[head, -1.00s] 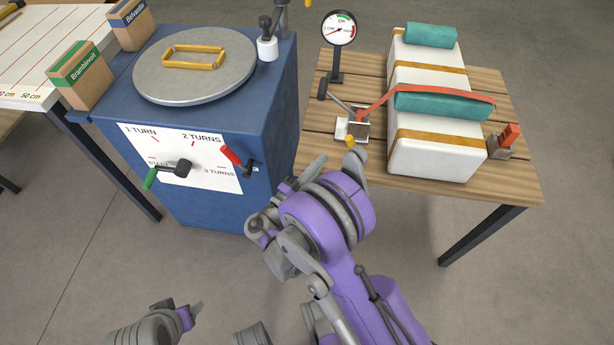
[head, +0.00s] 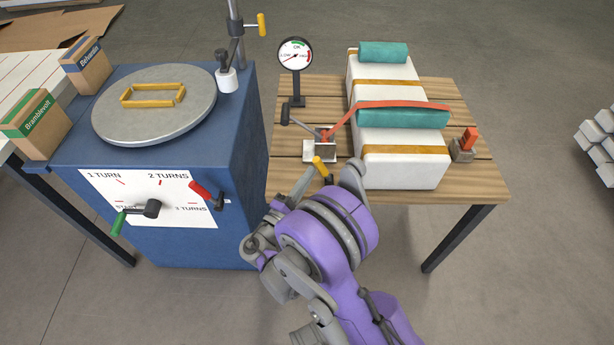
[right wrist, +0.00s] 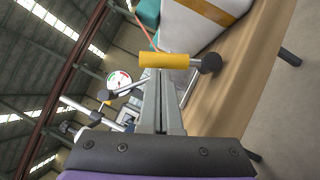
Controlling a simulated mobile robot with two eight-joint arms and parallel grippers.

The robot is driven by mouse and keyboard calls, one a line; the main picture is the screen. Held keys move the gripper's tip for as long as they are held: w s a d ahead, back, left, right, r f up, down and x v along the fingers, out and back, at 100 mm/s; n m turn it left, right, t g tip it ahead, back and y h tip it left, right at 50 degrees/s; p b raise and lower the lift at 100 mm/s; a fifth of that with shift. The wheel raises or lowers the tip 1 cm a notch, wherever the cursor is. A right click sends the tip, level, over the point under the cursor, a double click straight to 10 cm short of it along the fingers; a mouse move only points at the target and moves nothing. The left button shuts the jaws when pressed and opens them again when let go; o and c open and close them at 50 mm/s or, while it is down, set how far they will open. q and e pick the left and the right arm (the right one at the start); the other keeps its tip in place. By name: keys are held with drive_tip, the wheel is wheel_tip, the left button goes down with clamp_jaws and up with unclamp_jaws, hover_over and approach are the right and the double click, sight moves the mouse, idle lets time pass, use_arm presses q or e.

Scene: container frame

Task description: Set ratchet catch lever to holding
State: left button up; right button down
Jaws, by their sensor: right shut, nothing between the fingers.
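The ratchet (head: 325,149) sits on the wooden table's left part, with a dark-knobbed handle at its upper left. The catch lever, with a yellow grip (head: 320,166) and a dark end, is at its front. My right gripper (head: 308,177) is shut and empty, its tips close beside the yellow grip. In the right wrist view the closed fingers (right wrist: 163,100) point at the yellow grip (right wrist: 163,60), which lies across just beyond the tips. I cannot tell whether they touch. My left gripper is out of view.
A red strap (head: 390,104) runs from the ratchet over white and teal load (head: 405,165) to a red buckle (head: 466,145). A round gauge (head: 295,56) stands behind the ratchet.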

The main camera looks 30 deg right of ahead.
sight(325, 171)
drive_tip(key=shift+s+d+r+m+p, duration=0.15)
drive_tip(key=shift+r+m+p, duration=0.2)
drive_tip(key=shift+m, duration=0.25)
drive_tip(key=shift+s+d+r+m+g+y+p, duration=0.25)
drive_tip(key=shift+d+r+m+g+y+p, duration=0.3)
drive_tip(key=shift+m+p, duration=0.25)
drive_tip(key=shift+s+d+r+m+g+y+p, duration=0.25)
drive_tip(key=shift+s+d+r+m+y+p, duration=0.1)
drive_tip(key=shift+m+p, duration=0.35)
drive_tip(key=shift+s+d+r+m+y+p, duration=0.1)
drive_tip(key=shift+s+d+m+y+p, duration=0.1)
drive_tip(key=shift+d+m+y+p, duration=0.3)
drive_tip(key=shift+s+d+r+m+y+p, duration=0.1)
drive_tip(key=shift+s+d+m+y+p, duration=0.15)
drive_tip(key=shift+m, duration=0.45)
drive_tip(key=shift+s+d+m+g+y+p, duration=0.2)
drive_tip(key=shift+d+m+g+y+p, duration=0.15)
drive_tip(key=shift+m+y, duration=0.25)
